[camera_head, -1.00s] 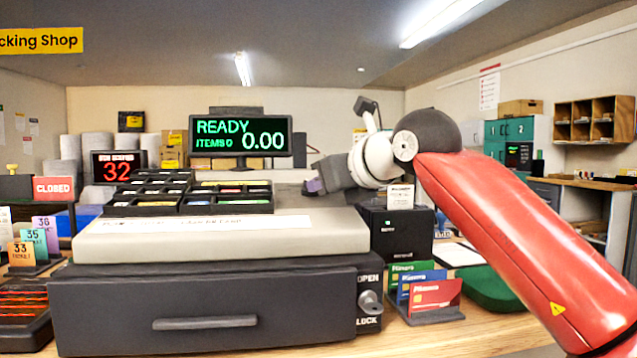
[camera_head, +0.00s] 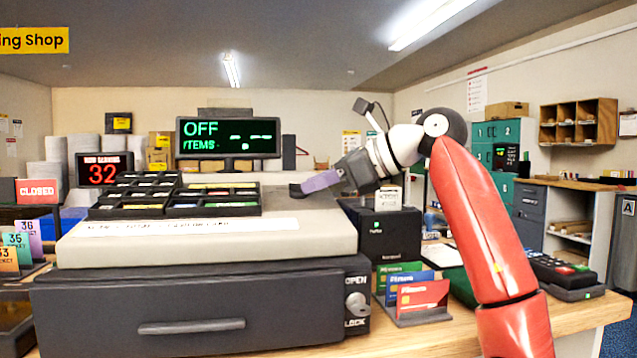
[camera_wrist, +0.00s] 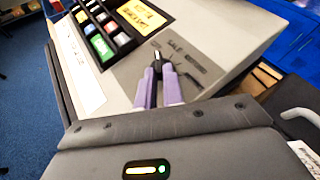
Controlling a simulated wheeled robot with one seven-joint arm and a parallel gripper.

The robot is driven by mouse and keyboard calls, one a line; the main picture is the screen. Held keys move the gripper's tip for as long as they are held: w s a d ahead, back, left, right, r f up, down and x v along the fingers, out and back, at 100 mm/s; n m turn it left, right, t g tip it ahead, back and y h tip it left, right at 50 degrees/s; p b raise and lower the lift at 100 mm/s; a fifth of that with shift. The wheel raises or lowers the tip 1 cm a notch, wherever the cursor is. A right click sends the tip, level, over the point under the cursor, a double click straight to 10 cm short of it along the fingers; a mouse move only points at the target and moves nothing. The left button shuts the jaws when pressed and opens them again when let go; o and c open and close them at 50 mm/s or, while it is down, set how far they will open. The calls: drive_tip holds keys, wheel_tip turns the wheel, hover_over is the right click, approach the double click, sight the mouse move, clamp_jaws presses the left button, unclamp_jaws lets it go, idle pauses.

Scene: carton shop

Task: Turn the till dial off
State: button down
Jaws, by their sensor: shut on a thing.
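The till (camera_head: 330,232) is a wide cream-topped register with a dark drawer front. Its display (camera_head: 228,138) reads OFF in green. My gripper (camera_head: 303,187), with purple fingers, reaches in from the right over the till top. In the wrist view my gripper (camera_wrist: 158,73) is shut on the dial, its fingertips on both sides. The fingers partly hide the dial, and I cannot read its pointer.
A keypad block (camera_head: 170,208) sits left of the dial on the till top. A black box (camera_head: 388,232) and a card rack (camera_head: 422,298) stand right of the till. The drawer lock (camera_head: 357,302) is on the front.

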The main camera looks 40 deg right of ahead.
idle(0.3)
drive_tip(key=c, duration=1.5)
unclamp_jaws()
drive_tip(key=v, duration=0.8)
